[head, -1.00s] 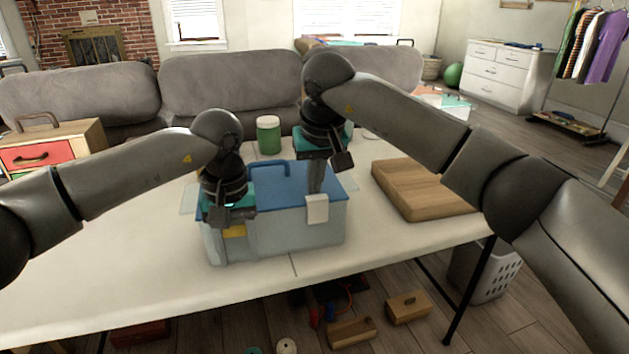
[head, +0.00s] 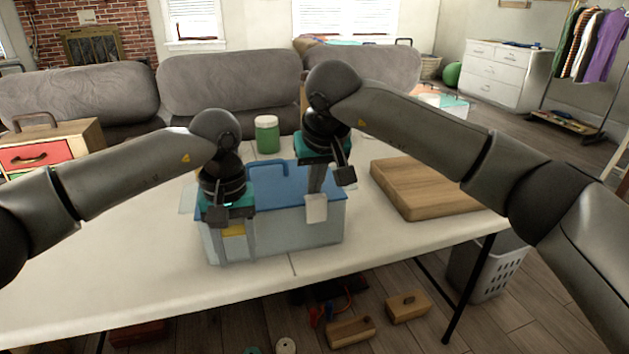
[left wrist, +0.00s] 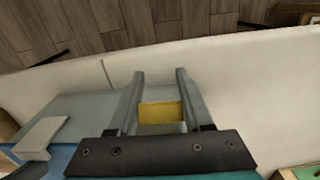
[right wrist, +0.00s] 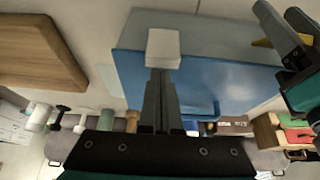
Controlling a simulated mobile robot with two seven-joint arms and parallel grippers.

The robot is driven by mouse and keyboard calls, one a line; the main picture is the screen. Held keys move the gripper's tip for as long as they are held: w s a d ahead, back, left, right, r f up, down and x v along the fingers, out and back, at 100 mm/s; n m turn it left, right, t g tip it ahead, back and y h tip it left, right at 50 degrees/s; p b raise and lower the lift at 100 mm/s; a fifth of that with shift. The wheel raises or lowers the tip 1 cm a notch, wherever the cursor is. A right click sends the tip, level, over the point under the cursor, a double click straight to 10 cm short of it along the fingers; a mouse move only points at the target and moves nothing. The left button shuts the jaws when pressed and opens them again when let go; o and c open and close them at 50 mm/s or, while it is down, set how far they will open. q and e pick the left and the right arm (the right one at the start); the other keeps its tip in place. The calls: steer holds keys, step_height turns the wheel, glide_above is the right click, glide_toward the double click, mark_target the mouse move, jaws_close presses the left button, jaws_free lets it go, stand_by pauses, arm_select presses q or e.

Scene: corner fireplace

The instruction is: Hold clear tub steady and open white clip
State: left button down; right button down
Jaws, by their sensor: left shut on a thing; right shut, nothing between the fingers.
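The clear tub (head: 285,232) with a blue lid (head: 272,192) stands upright on the white table. The white clip (head: 316,208) is at the right part of its front edge; it also shows in the right wrist view (right wrist: 163,48). My left gripper (head: 236,256) is shut on the yellow clip (head: 234,230) at the tub's front left; the left wrist view shows this clip (left wrist: 161,111) between the fingers. My right gripper (right wrist: 163,72) is shut and empty, pointing down with its fingertips right at the white clip. Whether they touch it I cannot tell.
A wooden board (head: 425,188) lies right of the tub. A green jar (head: 267,134) stands behind it. The table (head: 110,260) is clear at the front left.

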steer(key=shift+s, duration=0.35)
steer(key=shift+s+d, duration=0.2)
steer(key=shift+s, duration=0.9)
steer(key=shift+w, duration=0.1)
steer(key=shift+w+a+f, duration=0.15)
steer(key=shift+w+f, duration=0.15)
steer(key=shift+w, duration=0.4)
steer(key=shift+r, duration=0.1)
